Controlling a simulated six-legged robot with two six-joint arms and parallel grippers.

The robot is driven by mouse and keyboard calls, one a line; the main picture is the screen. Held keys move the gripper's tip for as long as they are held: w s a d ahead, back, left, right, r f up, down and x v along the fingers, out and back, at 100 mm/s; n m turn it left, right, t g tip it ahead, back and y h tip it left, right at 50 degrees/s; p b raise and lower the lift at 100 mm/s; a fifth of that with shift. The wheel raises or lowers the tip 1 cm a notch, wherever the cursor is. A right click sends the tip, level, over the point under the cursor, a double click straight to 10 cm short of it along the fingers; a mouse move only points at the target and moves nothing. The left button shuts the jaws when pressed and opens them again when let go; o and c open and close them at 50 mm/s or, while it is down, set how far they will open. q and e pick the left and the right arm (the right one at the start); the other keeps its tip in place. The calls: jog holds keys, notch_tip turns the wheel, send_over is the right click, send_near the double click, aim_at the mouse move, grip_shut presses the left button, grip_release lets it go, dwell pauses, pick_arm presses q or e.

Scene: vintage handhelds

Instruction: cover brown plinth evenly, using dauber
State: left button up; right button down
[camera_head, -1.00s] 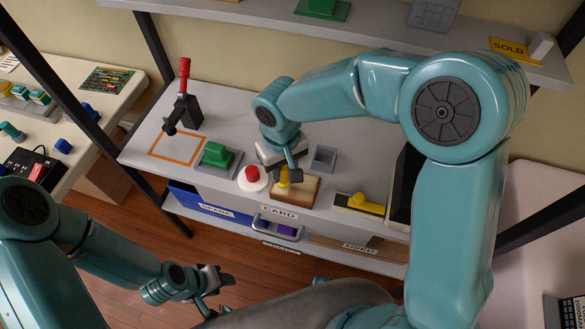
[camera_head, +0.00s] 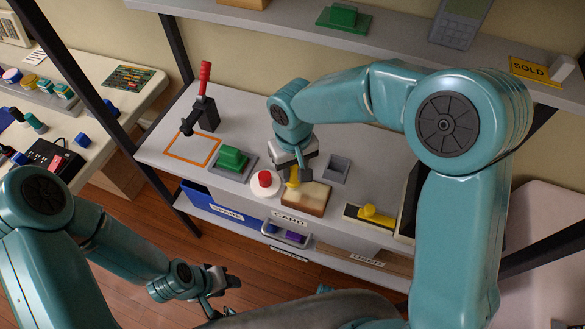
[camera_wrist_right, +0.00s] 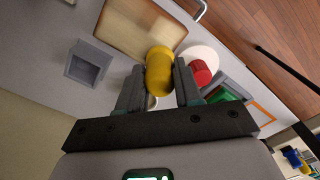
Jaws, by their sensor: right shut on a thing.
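The brown plinth (camera_head: 308,199) is a low block on the grey bench; its top looks pale cream and tan, browner toward the edges. It also shows in the wrist view (camera_wrist_right: 140,30), where its top looks uneven in tone. My right gripper (camera_head: 293,168) is shut on the yellow dauber (camera_head: 293,178), pointing down at the plinth's back left part. In the wrist view the dauber (camera_wrist_right: 158,72) sits between the two dark fingers and overlaps the plinth's edge; I cannot tell whether it touches. My left gripper (camera_head: 222,281) hangs low at the front, away from the bench.
A white disc with a red knob (camera_head: 265,180) stands close left of the plinth, then a green block on a grey tray (camera_head: 233,160). A grey square cup (camera_head: 336,168) stands behind right. A yellow-handled thing (camera_head: 372,214) lies right. A red-handled press (camera_head: 204,105) stands back left.

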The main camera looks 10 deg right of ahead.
jog(key=shift+s+d, duration=0.1)
jog(key=shift+s+d+f, duration=0.1)
jog(key=shift+d, duration=0.2)
jog(key=shift+s+d+b, duration=0.5)
jog(key=shift+d, duration=0.25)
jog(key=shift+s+d, duration=0.4)
jog(key=shift+d, duration=0.1)
jog(key=shift+s+d+b, duration=0.3)
jog(key=shift+s+d, duration=0.3)
jog(key=shift+d, duration=0.2)
jog(key=shift+s+d+b, duration=0.3)
jog(key=shift+s+d, duration=0.25)
jog(key=shift+d, duration=0.25)
jog(key=shift+w+a, duration=0.6)
jog(key=shift+a, duration=0.2)
jog(key=shift+w+a, duration=0.55)
jog(key=shift+a, duration=0.25)
